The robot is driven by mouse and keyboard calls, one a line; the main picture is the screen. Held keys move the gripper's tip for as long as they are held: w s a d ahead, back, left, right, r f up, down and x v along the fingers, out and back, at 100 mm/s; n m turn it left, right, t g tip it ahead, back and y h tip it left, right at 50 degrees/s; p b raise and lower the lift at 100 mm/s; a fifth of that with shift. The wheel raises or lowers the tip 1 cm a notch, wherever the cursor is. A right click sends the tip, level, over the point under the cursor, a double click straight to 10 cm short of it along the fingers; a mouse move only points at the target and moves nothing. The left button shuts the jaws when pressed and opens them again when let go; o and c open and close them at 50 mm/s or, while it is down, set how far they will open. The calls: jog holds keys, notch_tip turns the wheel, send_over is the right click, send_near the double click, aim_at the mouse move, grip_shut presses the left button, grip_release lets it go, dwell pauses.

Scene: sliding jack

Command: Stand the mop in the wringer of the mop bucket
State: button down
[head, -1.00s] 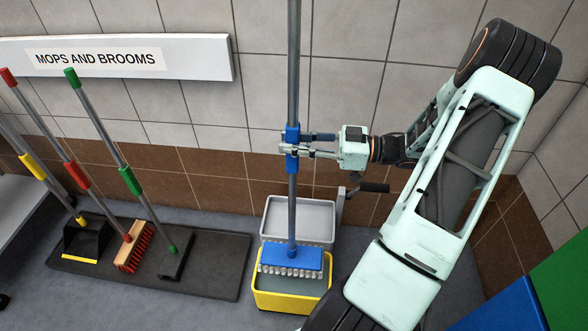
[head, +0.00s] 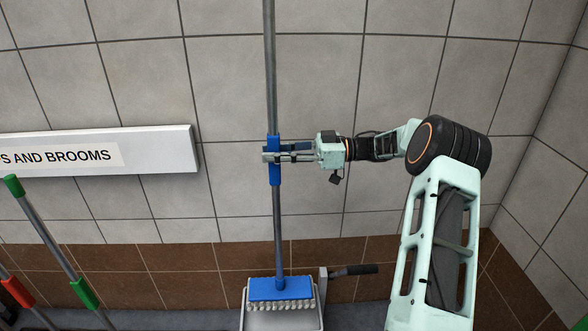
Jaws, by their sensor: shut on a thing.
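The mop (head: 277,235) hangs nearly upright, with a grey pole, a blue sleeve and a blue head (head: 280,289) with a pale fringe. My gripper (head: 285,152) is shut on the blue sleeve from the right. The grey wringer (head: 282,323) shows at the bottom edge, cut off by the frame. The mop head overlaps the wringer's upper part in the picture, and I cannot tell whether they touch. The wringer's lever with a black grip (head: 355,270) sticks out to the right. The yellow bucket is out of view now.
A white rack board (head: 150,150) lettered for mops and brooms is on the tiled wall at left. A green-gripped pole (head: 50,235) and a red-gripped pole (head: 17,292) lean below it. The wall right of the lever is clear apart from my arm.

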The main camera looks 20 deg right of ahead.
aim_at(276, 196)
jog(key=shift+w+r, duration=0.3)
notch_tip(276, 196, down, 14)
jog(key=b, duration=0.8)
jog(key=shift+r+b, duration=0.15)
jog(key=shift+b, duration=0.15)
jog(key=shift+f, duration=0.5)
dwell(0.7)
jog(key=c, duration=1.6)
grip_release()
jog(key=shift+f, duration=0.15)
